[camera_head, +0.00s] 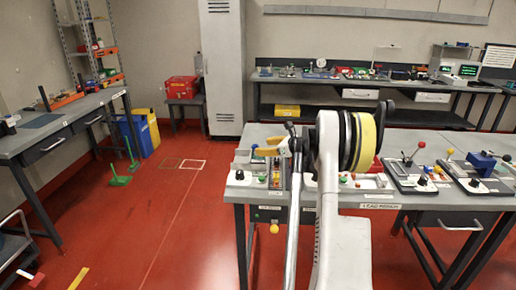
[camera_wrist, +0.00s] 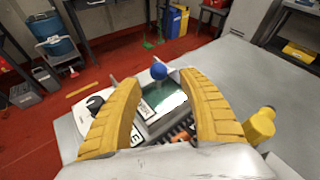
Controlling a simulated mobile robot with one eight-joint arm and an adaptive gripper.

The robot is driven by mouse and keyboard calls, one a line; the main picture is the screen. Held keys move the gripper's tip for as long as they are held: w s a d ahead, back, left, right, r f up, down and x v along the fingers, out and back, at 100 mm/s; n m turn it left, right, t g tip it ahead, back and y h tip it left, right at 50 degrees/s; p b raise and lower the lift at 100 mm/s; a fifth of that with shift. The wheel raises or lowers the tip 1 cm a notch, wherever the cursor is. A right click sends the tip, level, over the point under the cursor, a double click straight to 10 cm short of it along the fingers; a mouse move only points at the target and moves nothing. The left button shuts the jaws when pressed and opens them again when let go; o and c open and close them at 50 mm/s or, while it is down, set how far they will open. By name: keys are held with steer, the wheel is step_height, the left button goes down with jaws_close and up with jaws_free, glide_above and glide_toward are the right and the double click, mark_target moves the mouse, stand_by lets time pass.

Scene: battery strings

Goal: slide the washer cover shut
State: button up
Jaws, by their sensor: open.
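In the wrist view, what looks like the washer cover is a greenish, see-through panel (camera_wrist: 172,103) on a small bench unit. A blue ball knob (camera_wrist: 158,71) stands at its far end. My gripper (camera_wrist: 158,82) has two yellow fingers spread wide, with the panel and the knob showing between them. I cannot tell whether the fingers touch anything. In the head view, my gripper (camera_head: 270,151) is over the left end of the near bench, and my arm hides part of the unit there. How far the cover is open is unclear.
A black knob (camera_wrist: 95,103) and a labelled plate lie left of the panel. A yellow-headed part (camera_wrist: 260,125) stands right of the right finger. Several lever units (camera_head: 410,178) line the near bench to the right of my arm. The grey bench top is bare beyond the right finger.

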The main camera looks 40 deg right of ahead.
steer(key=v, duration=0.6)
steer(key=shift+s, duration=0.35)
steer(key=shift+r, duration=0.15)
